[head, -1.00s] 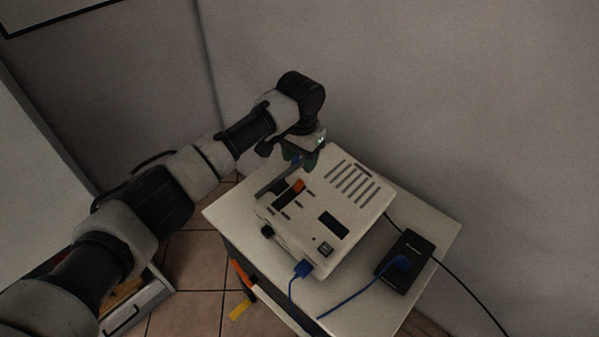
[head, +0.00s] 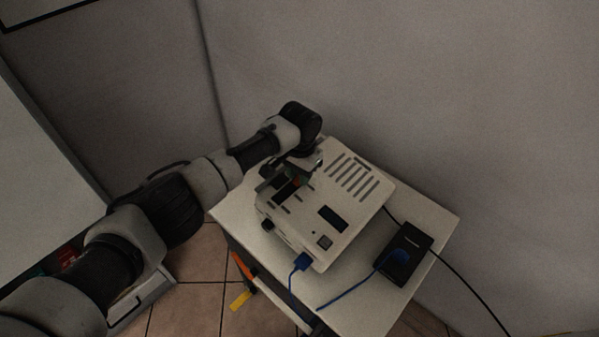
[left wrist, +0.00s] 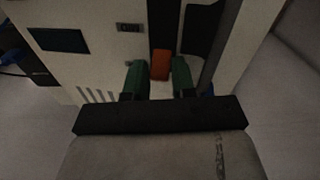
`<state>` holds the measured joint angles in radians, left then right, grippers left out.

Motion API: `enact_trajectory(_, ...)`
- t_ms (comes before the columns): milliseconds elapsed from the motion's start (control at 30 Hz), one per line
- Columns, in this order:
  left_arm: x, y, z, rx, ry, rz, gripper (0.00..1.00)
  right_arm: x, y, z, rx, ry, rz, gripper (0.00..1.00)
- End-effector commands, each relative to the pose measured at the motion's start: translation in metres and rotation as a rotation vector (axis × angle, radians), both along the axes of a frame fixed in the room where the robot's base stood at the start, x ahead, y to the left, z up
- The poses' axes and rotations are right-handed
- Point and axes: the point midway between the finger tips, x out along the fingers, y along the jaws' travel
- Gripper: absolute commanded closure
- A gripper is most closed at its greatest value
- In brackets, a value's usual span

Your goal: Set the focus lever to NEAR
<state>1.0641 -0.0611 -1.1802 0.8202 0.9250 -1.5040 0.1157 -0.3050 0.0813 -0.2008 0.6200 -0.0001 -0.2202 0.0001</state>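The cream projector-like device (head: 335,190) sits on a small white table. Its orange focus lever (left wrist: 160,65) stands in a dark slot in the left wrist view; only a sliver shows in the head view, behind my gripper. My left gripper (left wrist: 159,79) is over the device's top, its two green fingers on either side of the lever. Narrow gaps show between fingers and lever, so it looks open. A small dark label (left wrist: 130,28) lies beside the slot, too blurred to read. My right gripper is out of view.
A blue cable (head: 345,292) and a black cable run nearby. A grey wall stands behind. An open drawer (head: 140,303) is at lower left.

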Motion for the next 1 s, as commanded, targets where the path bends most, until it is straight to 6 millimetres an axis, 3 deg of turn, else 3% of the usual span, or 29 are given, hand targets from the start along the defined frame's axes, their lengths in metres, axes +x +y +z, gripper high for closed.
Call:
enact_trajectory(33, 0.0, 0.0, 0.0, -0.001, 0.001, 0.0, 0.84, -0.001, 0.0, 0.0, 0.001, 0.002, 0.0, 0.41)
enact_trajectory(133, 0.0, 0.0, 0.0, -0.001, 0.001, 0.0, 1.0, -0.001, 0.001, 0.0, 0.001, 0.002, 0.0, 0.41)
enact_trajectory(467, -0.001, 0.001, 0.004, -0.016, -0.013, -0.002, 1.0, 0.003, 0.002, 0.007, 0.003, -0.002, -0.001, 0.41)
enact_trajectory(800, -0.014, 0.012, 0.012, -0.144, -0.133, -0.03, 1.0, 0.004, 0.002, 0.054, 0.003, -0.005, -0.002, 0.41)
enact_trajectory(1000, -0.023, 0.021, 0.011, -0.249, -0.242, -0.056, 1.0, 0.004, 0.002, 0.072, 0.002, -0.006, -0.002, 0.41)
